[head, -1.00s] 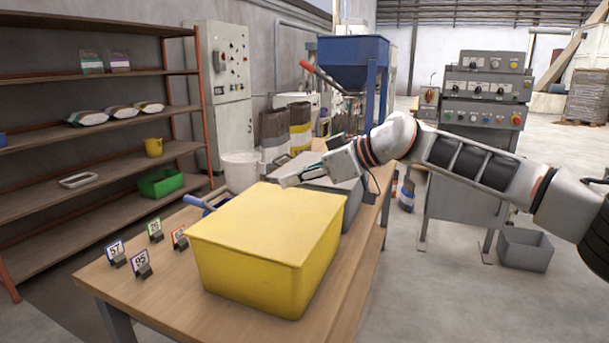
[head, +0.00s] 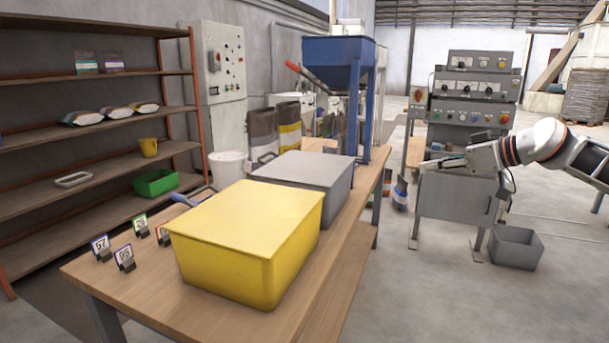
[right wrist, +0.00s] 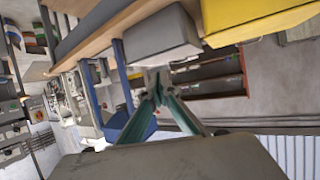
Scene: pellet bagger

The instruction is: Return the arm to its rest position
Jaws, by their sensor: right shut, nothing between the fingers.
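My right gripper (head: 430,163) is at the right of the head view, in front of the grey control cabinet and clear of the table. It is shut and holds nothing. In the right wrist view its fingers (right wrist: 158,92) meet at the tips. My right arm comes in from the right edge of the head view. My left gripper is not in view.
The wooden table (head: 115,285) carries a yellow bin (head: 245,240), a grey bin (head: 310,170) and small number cards. The control cabinet (head: 455,210) stands right of it, with a grey floor bin (head: 515,248) beside it. A blue hopper (head: 338,60) stands behind. Shelves line the left.

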